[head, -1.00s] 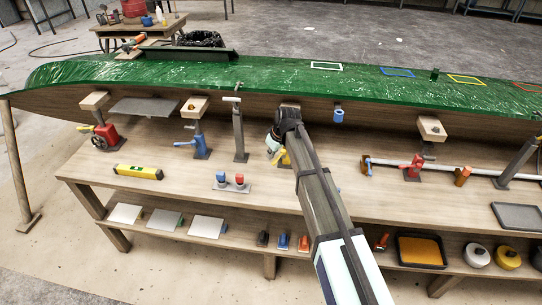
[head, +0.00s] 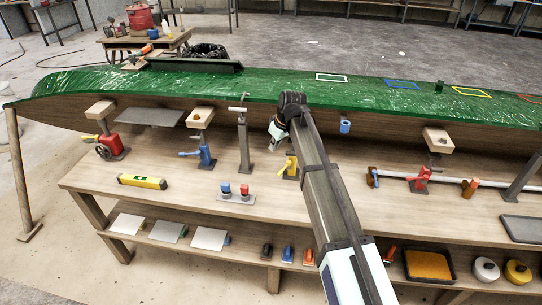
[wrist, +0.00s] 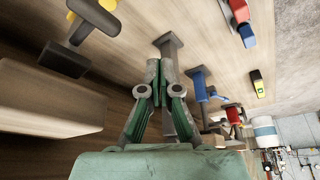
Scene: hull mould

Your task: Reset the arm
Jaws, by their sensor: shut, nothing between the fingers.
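My arm reaches over the workbench (head: 300,200) toward the green-covered hull (head: 290,90). My gripper (head: 272,148) is beside the hull's near edge, in front of the hull's wooden side and just above and left of the yellow clamp (head: 291,164). In the wrist view my gripper (wrist: 160,64) has its two green-grey fingers together at the tips, with nothing held. The yellow clamp also shows at the top left of the wrist view (wrist: 95,14), apart from the fingers.
A grey post (head: 243,145), a blue clamp (head: 205,155) and a red clamp (head: 112,143) stand to the left. A long bar clamp (head: 395,177) lies to the right. A yellow level (head: 142,181) and a red-and-blue pair (head: 236,192) lie nearer the front edge.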

